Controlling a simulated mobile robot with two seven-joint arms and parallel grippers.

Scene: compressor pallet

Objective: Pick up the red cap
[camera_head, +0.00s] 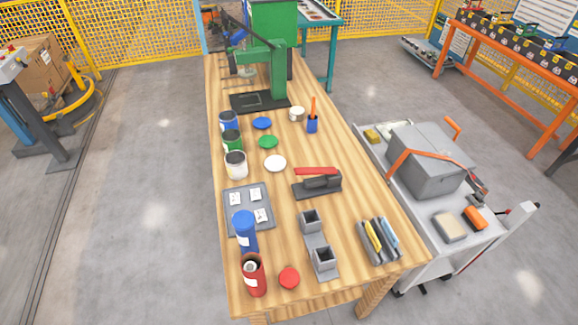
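The red cap (289,277) lies flat on the wooden workbench (345,215), near its front edge. It is a small round red disc. An open-topped red cylinder (254,276) stands upright just to its left, apart from it. A grey two-socket block (318,245) stands to its right. Neither of my grippers shows in the head view, and nothing touches the cap from above.
A blue cylinder (244,231) stands behind the red one. A grey tray (236,213), several cans, lids, a stapler-like tool (318,186) and a folder rack (379,241) share the bench. A grey cart (410,215) stands at the right. Bare wood lies in front of the cap.

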